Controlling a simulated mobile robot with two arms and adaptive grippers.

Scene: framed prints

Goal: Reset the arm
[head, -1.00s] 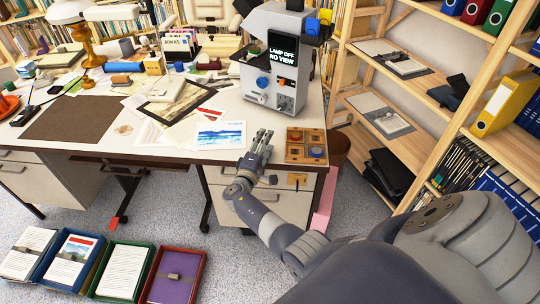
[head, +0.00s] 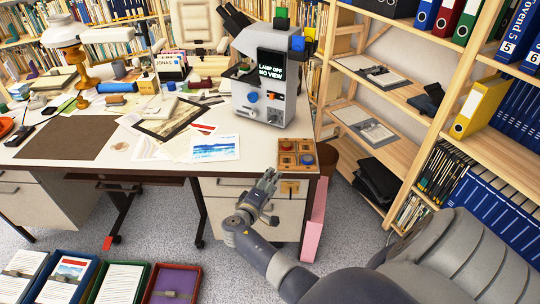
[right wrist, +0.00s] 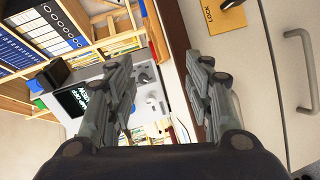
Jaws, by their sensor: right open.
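My right gripper (head: 262,190) is in front of the desk's drawer unit, near the desk's front edge, below the wooden tray. In the right wrist view its two fingers (right wrist: 165,95) stand apart with nothing between them. The right arm (head: 268,260) reaches in from the lower right of the head view. The left gripper does not show.
The desk (head: 65,137) carries papers, a blue picture print (head: 215,147), a grey machine (head: 265,95) reading "LAMP OFF NO VIEW" and a wooden tray (head: 285,158). Shelves (head: 400,150) stand right. Coloured trays (head: 172,268) lie on the floor lower left.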

